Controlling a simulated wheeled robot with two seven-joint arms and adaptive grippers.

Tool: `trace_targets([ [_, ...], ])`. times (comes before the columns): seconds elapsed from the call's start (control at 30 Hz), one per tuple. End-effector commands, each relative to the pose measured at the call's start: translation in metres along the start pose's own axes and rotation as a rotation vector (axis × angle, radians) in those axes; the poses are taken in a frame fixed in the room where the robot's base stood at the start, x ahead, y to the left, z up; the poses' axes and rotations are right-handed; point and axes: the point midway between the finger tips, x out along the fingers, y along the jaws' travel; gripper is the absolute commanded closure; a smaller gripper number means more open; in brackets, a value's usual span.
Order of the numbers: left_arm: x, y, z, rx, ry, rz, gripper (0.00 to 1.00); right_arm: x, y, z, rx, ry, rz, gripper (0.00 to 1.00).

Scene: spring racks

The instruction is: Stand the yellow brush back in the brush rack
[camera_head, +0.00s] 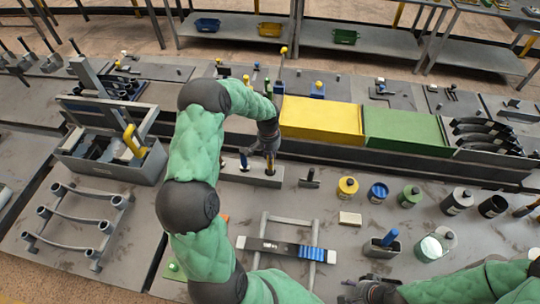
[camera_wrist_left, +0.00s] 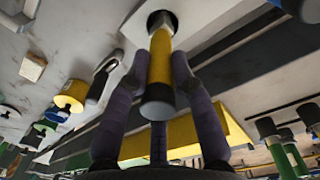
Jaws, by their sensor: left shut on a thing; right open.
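The yellow brush (camera_wrist_left: 160,62) shows in the left wrist view between the fingers of my left gripper (camera_wrist_left: 160,85), which is shut on it. In the head view my left gripper (camera_head: 268,152) is over the right part of a grey block (camera_head: 233,176), apparently the brush rack. A blue-handled piece (camera_head: 244,160) stands in its left part. My right gripper (camera_head: 368,292) is open at the bottom edge, apart from the rack.
A yellow bin (camera_head: 322,120) and a green bin (camera_head: 405,132) stand behind the rack. Yellow, blue and green capped cylinders (camera_head: 347,188) stand to its right. A grey toolbox (camera_head: 110,155) is at left. A frame with a level (camera_head: 285,248) lies in front.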

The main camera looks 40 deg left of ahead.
Motion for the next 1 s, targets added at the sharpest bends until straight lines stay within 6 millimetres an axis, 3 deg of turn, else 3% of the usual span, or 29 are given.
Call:
trace_targets([
  [1.0, 0.018, -0.001, 0.000, 0.000, 0.000, 0.000, 1.00, 0.013, 0.005, 0.000, 0.000, 0.000, 0.000, 0.47],
])
